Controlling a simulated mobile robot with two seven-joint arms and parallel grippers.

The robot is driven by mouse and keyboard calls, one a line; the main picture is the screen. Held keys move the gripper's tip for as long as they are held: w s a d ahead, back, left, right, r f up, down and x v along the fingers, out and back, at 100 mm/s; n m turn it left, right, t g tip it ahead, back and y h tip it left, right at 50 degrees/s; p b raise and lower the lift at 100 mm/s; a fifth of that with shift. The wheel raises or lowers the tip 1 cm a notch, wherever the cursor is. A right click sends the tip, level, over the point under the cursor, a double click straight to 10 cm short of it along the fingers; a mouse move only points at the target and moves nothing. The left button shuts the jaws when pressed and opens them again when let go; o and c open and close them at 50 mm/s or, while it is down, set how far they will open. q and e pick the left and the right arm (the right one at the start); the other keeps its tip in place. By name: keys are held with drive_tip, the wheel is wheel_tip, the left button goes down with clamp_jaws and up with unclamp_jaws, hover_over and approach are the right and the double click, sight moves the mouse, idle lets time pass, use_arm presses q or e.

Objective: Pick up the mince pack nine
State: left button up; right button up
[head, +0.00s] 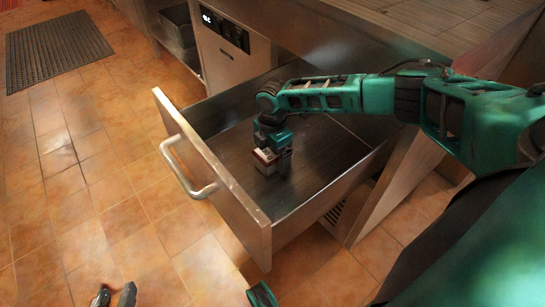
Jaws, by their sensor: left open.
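A small pack (265,161) with a pale side and dark red parts is in the open drawer, taken to be the mince pack. My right gripper (276,158) points down into the drawer, right at the pack, with a dark finger at the pack's right side. The gripper and arm partly hide the pack. I cannot tell whether the fingers are closed on it, or whether it touches the drawer floor. My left gripper (116,297) is at the bottom edge of the view over the floor, its two dark fingertips apart, with nothing visible between them.
The metal drawer (226,183) is pulled out, with a bar handle (183,172) on its front. Its floor looks otherwise bare. A steel counter (330,40) stands above and behind it. A dark mat (55,48) lies on the tiled floor at upper left. The floor left of the drawer is clear.

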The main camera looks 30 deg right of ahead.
drive_tip(key=c, duration=1)
drive_tip(key=shift+c, duration=0.5)
